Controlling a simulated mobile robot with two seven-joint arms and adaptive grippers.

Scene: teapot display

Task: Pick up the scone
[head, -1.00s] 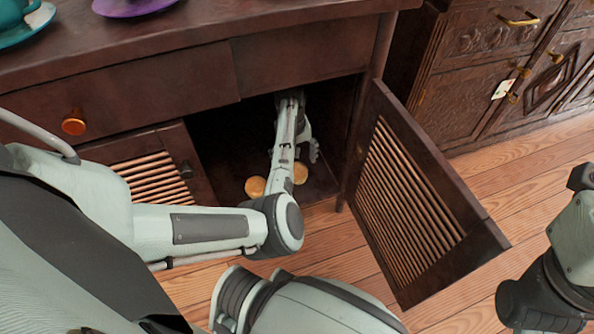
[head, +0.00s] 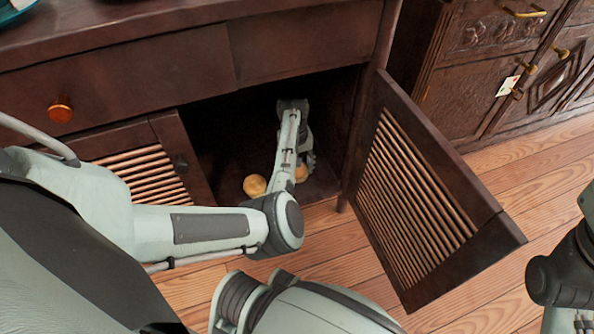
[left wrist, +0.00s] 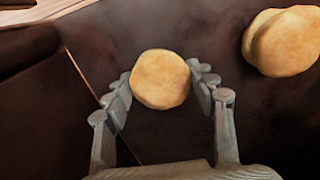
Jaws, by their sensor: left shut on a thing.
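Two round golden scones show inside the open dark wooden cabinet (head: 215,135). My left arm reaches in through the opening. In the left wrist view, my left gripper (left wrist: 160,76) is shut on one scone (left wrist: 160,80), with a finger against each side of it. In the head view this scone (head: 301,173) is partly hidden by my arm, and the gripper (head: 308,161) is partly hidden too. The other scone (head: 255,186) lies to its left on the cabinet floor and shows at the upper right of the left wrist view (left wrist: 283,41). My right gripper is not in view.
The louvred right door (head: 420,210) stands open beside my left arm. The louvred left door (head: 135,170) borders the opening on the left. A carved cabinet (head: 470,75) stands at the right. Bare wooden floor (head: 490,180) lies between.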

